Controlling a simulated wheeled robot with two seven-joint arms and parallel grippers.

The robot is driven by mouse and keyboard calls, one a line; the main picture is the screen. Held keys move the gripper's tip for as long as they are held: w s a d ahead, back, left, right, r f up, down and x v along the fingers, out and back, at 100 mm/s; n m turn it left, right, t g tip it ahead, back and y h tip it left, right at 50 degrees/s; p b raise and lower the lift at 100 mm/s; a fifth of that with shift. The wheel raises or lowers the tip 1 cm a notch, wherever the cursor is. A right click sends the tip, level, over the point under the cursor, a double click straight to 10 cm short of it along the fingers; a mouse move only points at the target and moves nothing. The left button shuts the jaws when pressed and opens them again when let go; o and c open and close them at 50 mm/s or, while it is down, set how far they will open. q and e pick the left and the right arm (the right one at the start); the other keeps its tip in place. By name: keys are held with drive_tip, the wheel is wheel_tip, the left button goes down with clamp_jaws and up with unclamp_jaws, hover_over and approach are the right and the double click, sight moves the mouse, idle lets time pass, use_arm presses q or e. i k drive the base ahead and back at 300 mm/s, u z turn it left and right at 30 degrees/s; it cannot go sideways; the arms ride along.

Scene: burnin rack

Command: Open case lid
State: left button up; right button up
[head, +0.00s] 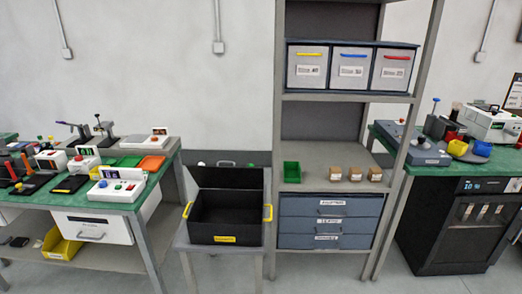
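A black box (224,238) with a yellow handle on each side and a yellow label on its front stands on a grey stand at the centre. Its top is open and its inside looks empty. Behind it is a dark grey panel (252,158) with a handle on it; I cannot tell whether this is a case or a lid. No thing in view is clearly marked as the case. Neither of my grippers is in view.
A green-topped bench (150,190) with several devices is at left. A grey shelf rack (281,60) holds bins, drawers, a green bin (292,172) and small brown boxes. A right bench (385,138) holds more devices above a black cabinet (450,225). Floor shows in front.

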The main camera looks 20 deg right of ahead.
sight(217, 176)
drive_tip(key=z, duration=0.3)
drive_tip(key=i, duration=0.95)
drive_tip(key=u, duration=0.25)
